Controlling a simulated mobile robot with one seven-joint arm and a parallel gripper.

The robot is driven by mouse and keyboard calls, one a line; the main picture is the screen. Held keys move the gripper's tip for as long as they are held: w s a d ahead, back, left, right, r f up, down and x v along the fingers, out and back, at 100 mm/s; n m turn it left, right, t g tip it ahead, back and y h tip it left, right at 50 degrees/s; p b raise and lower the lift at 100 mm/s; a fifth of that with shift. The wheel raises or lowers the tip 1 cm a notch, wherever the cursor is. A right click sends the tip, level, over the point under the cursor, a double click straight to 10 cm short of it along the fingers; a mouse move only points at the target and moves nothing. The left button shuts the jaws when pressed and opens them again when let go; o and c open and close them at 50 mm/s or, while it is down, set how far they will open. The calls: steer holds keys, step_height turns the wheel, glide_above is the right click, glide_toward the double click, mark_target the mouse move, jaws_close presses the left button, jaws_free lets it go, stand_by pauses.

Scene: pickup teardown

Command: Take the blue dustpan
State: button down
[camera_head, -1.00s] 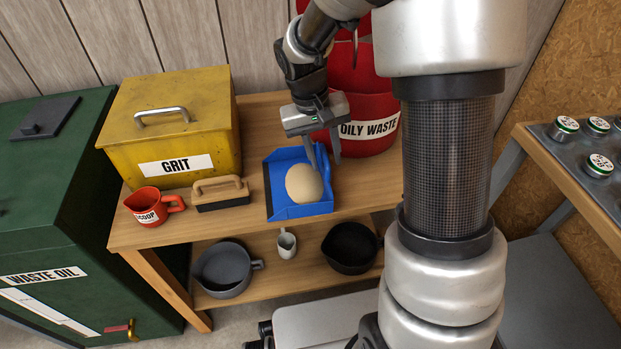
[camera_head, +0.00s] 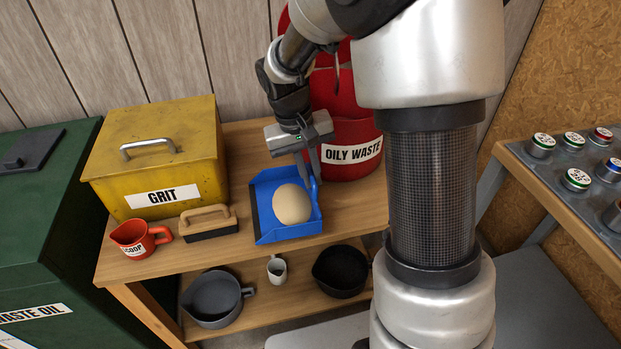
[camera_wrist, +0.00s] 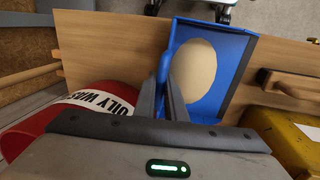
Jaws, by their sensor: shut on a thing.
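The blue dustpan (camera_head: 268,228) is at the bench top's front edge, with a smooth, rounded beige mound (camera_head: 292,204) in it. It looks level and resting on the wood. My gripper (camera_head: 311,178) reaches down from above at the dustpan's back right. In the wrist view, my gripper (camera_wrist: 168,82) is shut on the upright blue handle of the dustpan (camera_wrist: 232,75). The fingers hide part of the handle. The beige mound also shows there (camera_wrist: 188,72), beside the fingers and apart from them.
The red OILY WASTE bin (camera_head: 352,165) stands close behind and right of my gripper. A wooden-handled brush (camera_head: 208,224), a red scoop (camera_head: 138,238) and the yellow GRIT box (camera_head: 155,165) are to the left. Pans (camera_head: 213,300) (camera_head: 341,272) and a small jug (camera_head: 277,270) sit on the lower shelf.

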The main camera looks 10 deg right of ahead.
steer(key=shift+r+p, duration=1.1)
steer(key=shift+r, duration=2.9)
